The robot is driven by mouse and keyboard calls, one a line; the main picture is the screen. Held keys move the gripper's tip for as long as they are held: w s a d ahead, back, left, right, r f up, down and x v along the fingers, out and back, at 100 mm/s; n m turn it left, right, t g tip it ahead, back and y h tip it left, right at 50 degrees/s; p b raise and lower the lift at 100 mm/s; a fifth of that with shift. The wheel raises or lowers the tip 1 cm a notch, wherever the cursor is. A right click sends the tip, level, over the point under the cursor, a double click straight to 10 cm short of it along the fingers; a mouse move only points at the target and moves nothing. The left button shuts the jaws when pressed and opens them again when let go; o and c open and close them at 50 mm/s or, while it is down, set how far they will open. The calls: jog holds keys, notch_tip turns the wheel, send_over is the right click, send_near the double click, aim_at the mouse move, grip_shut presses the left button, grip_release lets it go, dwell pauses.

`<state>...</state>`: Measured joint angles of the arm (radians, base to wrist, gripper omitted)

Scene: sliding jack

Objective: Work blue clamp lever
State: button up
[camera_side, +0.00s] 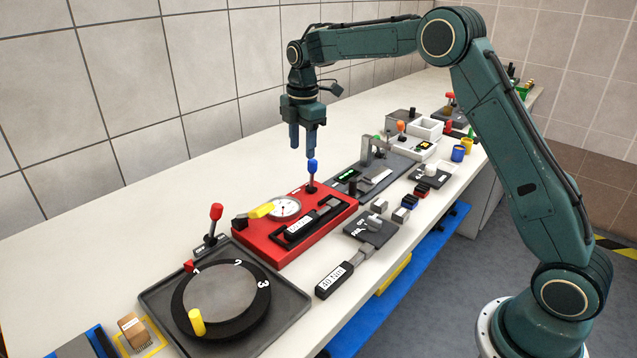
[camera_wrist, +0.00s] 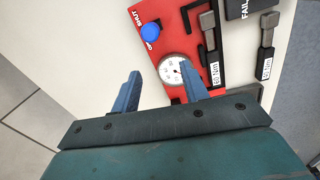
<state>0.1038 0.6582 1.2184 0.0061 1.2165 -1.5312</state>
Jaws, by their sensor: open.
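The blue clamp lever (camera_side: 312,168) stands upright at the far corner of the red fixture (camera_side: 268,252). In the wrist view its round blue knob (camera_wrist: 150,33) shows from above, beside the OPEN and SHUT lettering on the red plate. My gripper (camera_side: 303,152) points down just above the lever and appears slightly to its left in the side view. In the wrist view the blue fingers (camera_wrist: 160,85) are spread with nothing between them, and the knob lies beyond their tips. The gripper is open and empty, apart from the lever.
A white dial gauge (camera_side: 285,207) and a yellow-handled lever (camera_side: 261,210) sit on the red fixture. A turntable (camera_side: 222,287) with a red-knobbed lever (camera_side: 215,212) stands nearer the camera. A grey fixture (camera_side: 372,172) lies beyond. The bench along the wall is clear.

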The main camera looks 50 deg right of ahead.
notch_tip(320, 180, up, 7)
jog(key=s+a+r+m+t, duration=0.1)
jog(key=s+r+m, duration=0.3)
jog(key=s, duration=0.6)
jog(key=s+a+r+m+t, duration=0.1)
jog(key=s+a+r+m, duration=0.2)
jog(key=s, duration=0.7)
jog(key=shift+s+r+m+t, duration=0.15)
jog(key=shift+r+m+t, duration=0.15)
jog(key=shift+r+m, duration=0.5)
jog(key=shift+f, duration=0.1)
jog(key=c, duration=0.6)
jog(key=shift+w+a+f, duration=0.1)
jog(key=shift+w+f, duration=0.1)
jog(key=shift+w, duration=0.05)
jog(key=c, duration=0.4)
jog(key=w+f+m+t+h, duration=0.3)
jog(key=w+f, duration=0.7)
jog(key=f, duration=0.2)
jog(key=shift+w+a+f, duration=0.2)
jog(key=shift+a, duration=0.25)
